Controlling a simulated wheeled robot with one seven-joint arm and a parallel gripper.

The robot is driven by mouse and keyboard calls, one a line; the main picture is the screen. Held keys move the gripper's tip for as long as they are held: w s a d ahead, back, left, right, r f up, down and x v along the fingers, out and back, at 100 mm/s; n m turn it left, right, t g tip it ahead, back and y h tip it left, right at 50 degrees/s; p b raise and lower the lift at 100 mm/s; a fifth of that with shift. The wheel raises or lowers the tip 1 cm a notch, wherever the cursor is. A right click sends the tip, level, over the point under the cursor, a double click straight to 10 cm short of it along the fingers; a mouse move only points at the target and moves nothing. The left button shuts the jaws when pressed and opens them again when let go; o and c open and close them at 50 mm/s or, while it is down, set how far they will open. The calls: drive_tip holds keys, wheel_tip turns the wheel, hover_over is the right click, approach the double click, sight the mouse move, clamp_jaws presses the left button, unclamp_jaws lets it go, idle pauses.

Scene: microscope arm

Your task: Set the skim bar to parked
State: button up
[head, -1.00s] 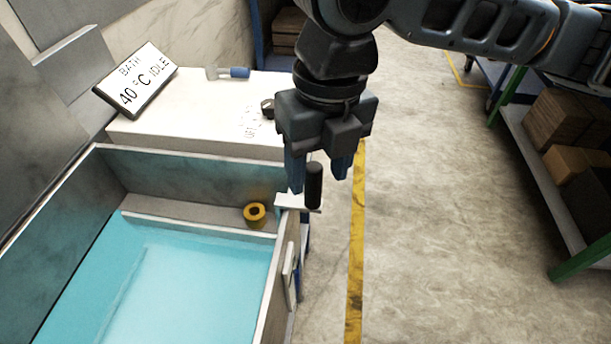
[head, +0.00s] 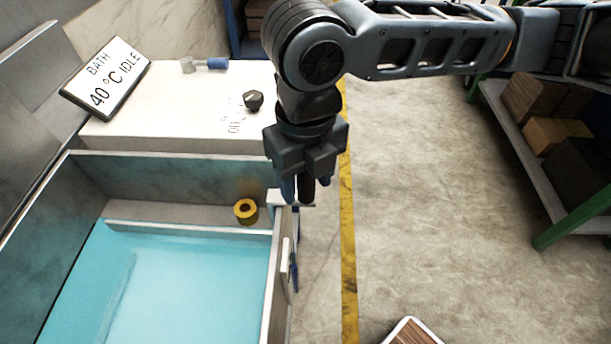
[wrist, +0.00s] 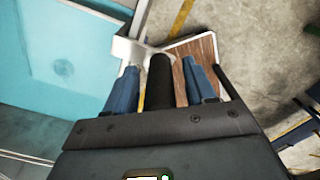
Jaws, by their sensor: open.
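The skim bar (head: 185,229) is a pale bar lying across the far end of the blue-green bath (head: 190,290). At its right end, a white bracket (head: 279,197) reaches over the bath's right wall and carries an upright black handle (head: 307,190). My gripper (head: 306,186) points down over this handle, with blue fingers on either side. In the wrist view, the black handle (wrist: 160,82) stands between the open fingers (wrist: 162,78), with a visible gap at the right finger. The gripper covers the handle's upper part in the head view.
A yellow ring (head: 246,211) sits beside the bar. The white deck behind bears a black knob (head: 253,100), a blue-ended valve (head: 210,65) and a sign (head: 105,78) reading "BATH 40 °C IDLE". Open floor lies right, before a shelf with boxes (head: 555,135).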

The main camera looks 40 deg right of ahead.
drive_tip(key=shift+f, duration=0.2)
drive_tip(key=shift+c, duration=0.2)
clamp_jaws()
idle(0.4)
